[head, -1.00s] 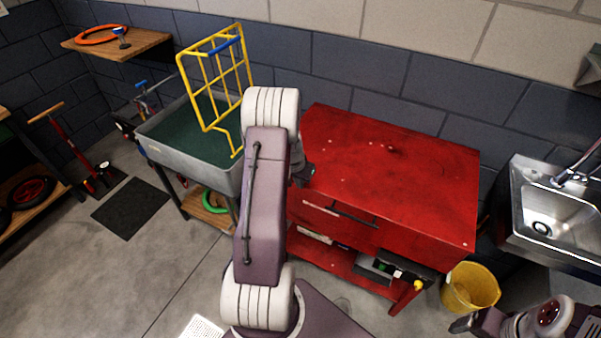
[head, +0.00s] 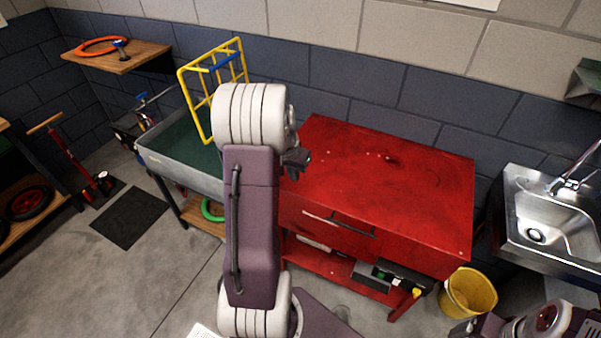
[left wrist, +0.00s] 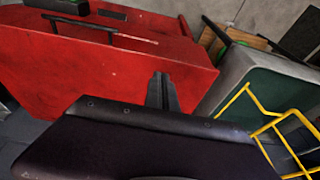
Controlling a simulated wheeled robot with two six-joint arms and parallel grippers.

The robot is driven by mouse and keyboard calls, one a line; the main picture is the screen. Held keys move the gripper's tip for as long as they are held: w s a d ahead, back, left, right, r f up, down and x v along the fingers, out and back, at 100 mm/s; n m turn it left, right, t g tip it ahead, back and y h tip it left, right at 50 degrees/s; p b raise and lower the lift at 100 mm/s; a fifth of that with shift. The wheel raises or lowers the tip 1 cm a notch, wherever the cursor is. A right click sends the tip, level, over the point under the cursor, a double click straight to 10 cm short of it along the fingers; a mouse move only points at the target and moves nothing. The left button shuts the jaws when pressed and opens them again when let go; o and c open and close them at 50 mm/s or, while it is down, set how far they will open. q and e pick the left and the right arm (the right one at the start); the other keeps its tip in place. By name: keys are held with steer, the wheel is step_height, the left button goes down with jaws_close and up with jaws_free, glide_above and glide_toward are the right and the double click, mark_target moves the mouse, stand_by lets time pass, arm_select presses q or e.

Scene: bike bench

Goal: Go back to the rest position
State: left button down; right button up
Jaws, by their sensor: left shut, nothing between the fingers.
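My left arm stands up in the middle of the head view, with its folded wrist in front of the wash basin and the red cabinet. My left gripper (head: 300,159) shows as a small dark shape at the left edge of the red cabinet top in the picture. In the left wrist view its fingers (left wrist: 162,92) are together, with nothing between them. Part of my right arm shows at the bottom right of the head view. Its dark end (head: 464,328) is cut by the frame, and its jaws cannot be made out.
The red cabinet (head: 400,190) has a clear top. A grey basin (head: 170,165) with a yellow rack (head: 188,90) stands left of it. A steel sink (head: 510,215) and yellow bucket (head: 468,293) are at the right. The floor at left is open around a dark mat (head: 130,217).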

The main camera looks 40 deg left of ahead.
arm_select(q)
steer(key=w+d+r+m, duration=0.1)
steer(key=d+m, duration=0.1)
steer(key=d, duration=0.5)
steer(key=w+d+r+m, duration=0.1)
steer(key=d+r+m, duration=0.1)
steer(key=d, duration=0.5)
steer(key=s+d+f, duration=0.2)
steer(key=s+d, duration=0.2)
steer(key=s, duration=0.3)
steer(key=s+d+f+n+g+h, duration=0.1)
steer(key=s+d+f, duration=0.1)
steer(key=s+d, duration=0.3)
steer(key=shift+s+d+f+n+g, duration=0.2)
steer(key=shift+s+n+g, duration=0.1)
steer(key=shift+s, duration=0.8)
